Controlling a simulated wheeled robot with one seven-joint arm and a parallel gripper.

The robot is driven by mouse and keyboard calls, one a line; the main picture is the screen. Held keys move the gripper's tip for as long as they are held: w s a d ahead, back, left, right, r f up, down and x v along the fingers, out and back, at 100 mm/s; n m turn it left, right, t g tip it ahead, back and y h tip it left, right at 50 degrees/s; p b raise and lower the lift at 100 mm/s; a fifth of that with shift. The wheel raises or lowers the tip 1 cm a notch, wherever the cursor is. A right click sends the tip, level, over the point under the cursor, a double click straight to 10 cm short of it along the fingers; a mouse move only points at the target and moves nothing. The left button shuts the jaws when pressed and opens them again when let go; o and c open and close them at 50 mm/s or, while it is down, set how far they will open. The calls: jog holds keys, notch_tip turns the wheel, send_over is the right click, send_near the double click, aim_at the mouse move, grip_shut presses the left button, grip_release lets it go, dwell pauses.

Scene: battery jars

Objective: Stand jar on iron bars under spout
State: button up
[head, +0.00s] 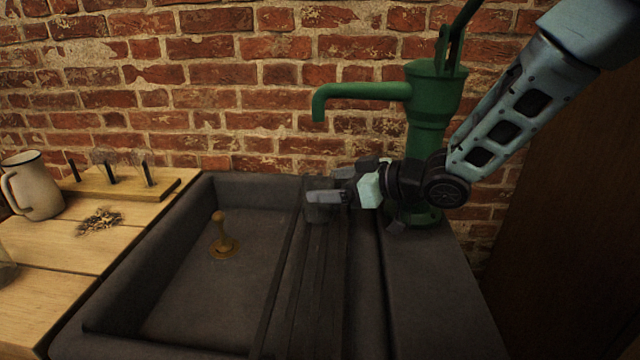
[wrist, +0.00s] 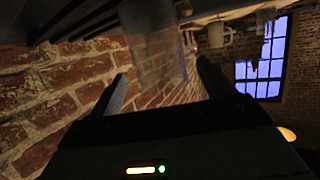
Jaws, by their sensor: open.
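A clear glass jar (head: 318,214) stands upright on the dark iron bars (head: 302,300) at the back of the sink, roughly below the spout (head: 319,112) of the green pump. It is dim, and my gripper hides part of it. My gripper (head: 340,184) is open at the jar, with its fingers level with the jar's upper part. In the wrist view the see-through jar (wrist: 155,45) shows ahead between the two spread fingers of my gripper (wrist: 162,85). I cannot tell whether a finger touches it.
The green pump (head: 430,120) stands behind my wrist, near the brick wall. The sink basin (head: 200,300) left of the bars holds a brass plug (head: 223,242). On the wooden counter are a jug (head: 34,188), a rack (head: 130,188) and a pile of scraps (head: 100,222).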

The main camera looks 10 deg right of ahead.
jog(key=v, duration=0.9)
jog(key=s+h, duration=0.1)
jog(key=h, duration=0.1)
jog(key=a+f+m+h, duration=0.1)
jog(key=s+a+f+m+h, duration=0.1)
jog(key=h, duration=0.1)
jog(key=shift+s+a+f+h+p, duration=0.15)
jog(key=shift+s+f+h+p, duration=0.15)
jog(key=shift+s+p, duration=0.1)
jog(key=s+h, duration=0.1)
jog(key=s, duration=0.1)
jog(key=s+f+g+h, duration=0.1)
jog(key=s, duration=0.1)
jog(key=s+m+g+h, duration=0.1)
jog(key=s, duration=0.1)
jog(key=shift+s+f, duration=0.4)
jog(key=s+g+h, duration=0.1)
jog(key=s+g, duration=0.1)
jog(key=s, duration=0.4)
jog(key=s+g+h, duration=0.1)
jog(key=s+g, duration=0.1)
jog(key=s, duration=0.4)
jog(key=s+d+f+g+h, duration=0.1)
jog(key=s+g, duration=0.1)
jog(key=s, duration=0.3)
jog(key=shift+s+m, duration=0.4)
jog(key=shift+s, duration=0.25)
